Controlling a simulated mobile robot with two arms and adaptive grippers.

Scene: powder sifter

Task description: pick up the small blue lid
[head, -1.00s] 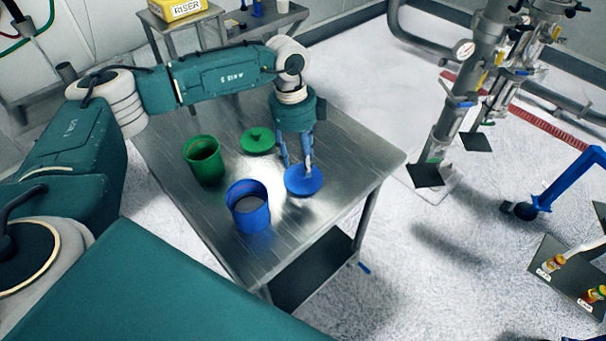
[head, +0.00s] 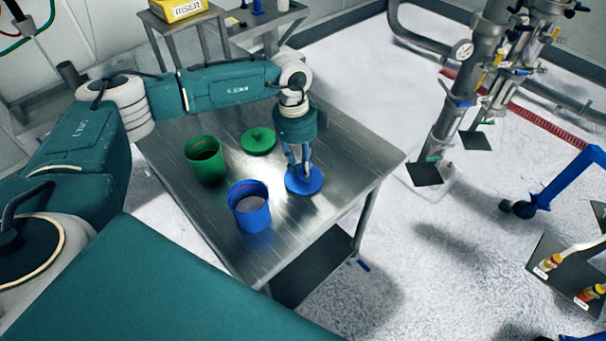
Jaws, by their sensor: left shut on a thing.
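The small blue lid (head: 308,187) is a round disc on the steel table, to the right of the open blue container (head: 249,207). My left gripper (head: 300,172) reaches down from above and is shut on the middle of the lid; its fingers cover the lid's knob. The lid looks flat and I see no clear gap between it and the table top. My right gripper is out of view.
An open green container (head: 205,159) and a green lid (head: 258,141) stand on the steel table (head: 345,150), left of and behind the blue lid. The table's right part is clear. A pipe column (head: 449,125) stands on the floor to the right.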

